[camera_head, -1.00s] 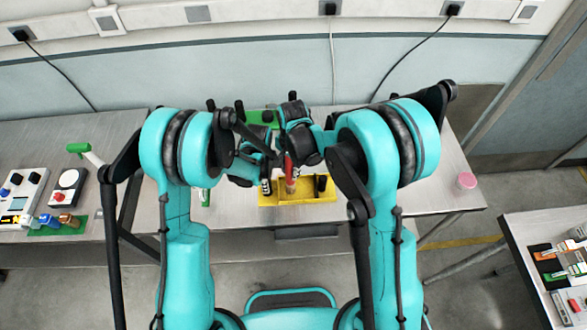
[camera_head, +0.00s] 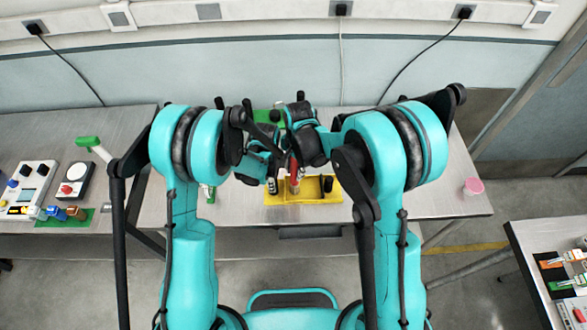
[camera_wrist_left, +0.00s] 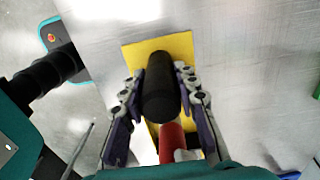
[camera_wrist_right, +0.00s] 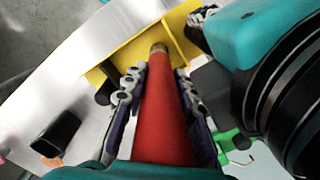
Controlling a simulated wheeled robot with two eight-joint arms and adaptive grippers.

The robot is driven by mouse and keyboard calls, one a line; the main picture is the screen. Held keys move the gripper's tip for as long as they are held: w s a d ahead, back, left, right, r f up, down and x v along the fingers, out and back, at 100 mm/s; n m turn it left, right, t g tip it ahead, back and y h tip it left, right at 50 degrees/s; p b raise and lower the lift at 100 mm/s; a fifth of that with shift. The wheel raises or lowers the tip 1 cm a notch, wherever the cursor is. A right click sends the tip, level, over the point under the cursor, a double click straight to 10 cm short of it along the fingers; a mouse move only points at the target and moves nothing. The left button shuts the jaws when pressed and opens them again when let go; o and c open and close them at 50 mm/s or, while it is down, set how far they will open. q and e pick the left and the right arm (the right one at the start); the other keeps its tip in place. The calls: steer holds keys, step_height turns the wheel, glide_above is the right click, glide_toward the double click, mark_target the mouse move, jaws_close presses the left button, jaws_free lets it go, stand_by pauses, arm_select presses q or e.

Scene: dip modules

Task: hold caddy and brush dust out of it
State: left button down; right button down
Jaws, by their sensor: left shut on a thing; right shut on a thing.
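The yellow caddy (camera_head: 300,200) lies on the table in front of me; its yellow surface also shows in the left wrist view (camera_wrist_left: 139,54) and the right wrist view (camera_wrist_right: 118,62). My left gripper (camera_head: 271,185) is shut on the caddy's black upright handle (camera_wrist_left: 160,88) at its left end. A second black post (camera_head: 328,184) stands at the right end. My right gripper (camera_wrist_right: 161,80) is shut on the red handle of the brush (camera_wrist_right: 163,115), which points down into the caddy. The brush's red handle shows in the head view (camera_head: 294,171). I cannot make out the dust.
A green thing (camera_head: 268,117) lies behind the caddy, partly hidden by my arms. A pink cup (camera_head: 473,186) stands near the table's right end. Switch boxes (camera_head: 31,187) and a green-headed tool (camera_head: 89,143) are at the left.

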arm_select(q)
steer(key=shift+a, duration=0.2)
arm_select(e)
steer(key=d, duration=0.7)
steer(key=shift+f, duration=0.2)
stand_by(0.3)
arm_select(q)
steer(key=shift+d, duration=0.1)
arm_select(e)
step_height(320, 180, up, 7)
stand_by(0.7)
steer(key=shift+a, duration=0.1)
arm_select(q)
steer(key=c, duration=1.1)
jaws_free()
arm_select(e)
steer(key=shift+w, duration=0.1)
arm_select(q)
steer(key=shift+o, duration=0.2)
arm_select(e)
steer(key=shift+r, duration=0.1)
